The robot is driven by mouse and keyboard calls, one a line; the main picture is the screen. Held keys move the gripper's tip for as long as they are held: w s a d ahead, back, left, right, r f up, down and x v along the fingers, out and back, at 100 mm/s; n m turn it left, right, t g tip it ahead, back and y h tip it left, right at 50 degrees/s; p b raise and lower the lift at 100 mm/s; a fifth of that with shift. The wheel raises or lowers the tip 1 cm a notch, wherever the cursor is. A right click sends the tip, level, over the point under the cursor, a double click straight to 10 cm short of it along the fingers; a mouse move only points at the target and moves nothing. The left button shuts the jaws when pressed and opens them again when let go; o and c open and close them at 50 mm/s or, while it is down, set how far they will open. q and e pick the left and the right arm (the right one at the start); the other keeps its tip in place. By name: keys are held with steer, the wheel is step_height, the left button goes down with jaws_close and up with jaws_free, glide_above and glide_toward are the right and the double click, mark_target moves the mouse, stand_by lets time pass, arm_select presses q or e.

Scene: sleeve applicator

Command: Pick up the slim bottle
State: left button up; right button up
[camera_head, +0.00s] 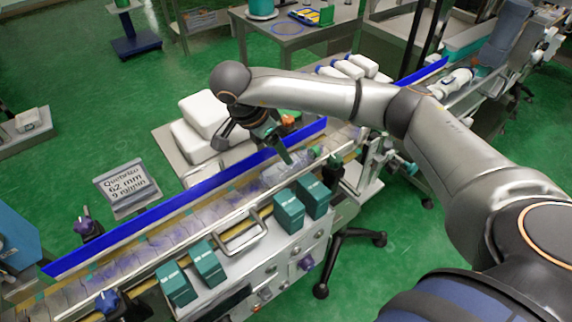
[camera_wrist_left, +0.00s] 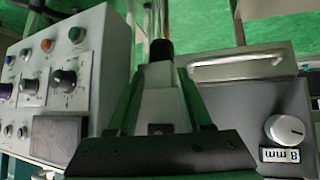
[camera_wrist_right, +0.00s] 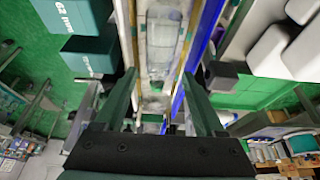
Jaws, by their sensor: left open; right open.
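A slim clear bottle (camera_wrist_right: 163,40) lies on its side on the conveyor in the right wrist view, ahead of my right gripper (camera_wrist_right: 163,88) and between the lines of its fingers. The fingers are open with nothing held. In the head view the bottle (camera_head: 287,169) lies on the belt near the right end of the blue rail, and my right gripper (camera_head: 281,148) is just above and beside it. The head view does not show whether they touch.
A blue rail (camera_head: 190,198) runs along the belt's far side. Teal boxes (camera_head: 289,211) and a metal handle (camera_head: 239,236) stand along the near side. White containers (camera_head: 203,115) sit behind the rail. A control panel (camera_wrist_left: 65,75) stands left in the left wrist view.

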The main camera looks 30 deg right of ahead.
mark_target(292, 165)
steer(key=x, duration=0.2)
steer(key=p+x, duration=0.1)
steer(key=x, duration=0.5)
steer(key=shift+a+f, duration=0.2)
steer(key=shift+f, duration=0.05)
jaws_close()
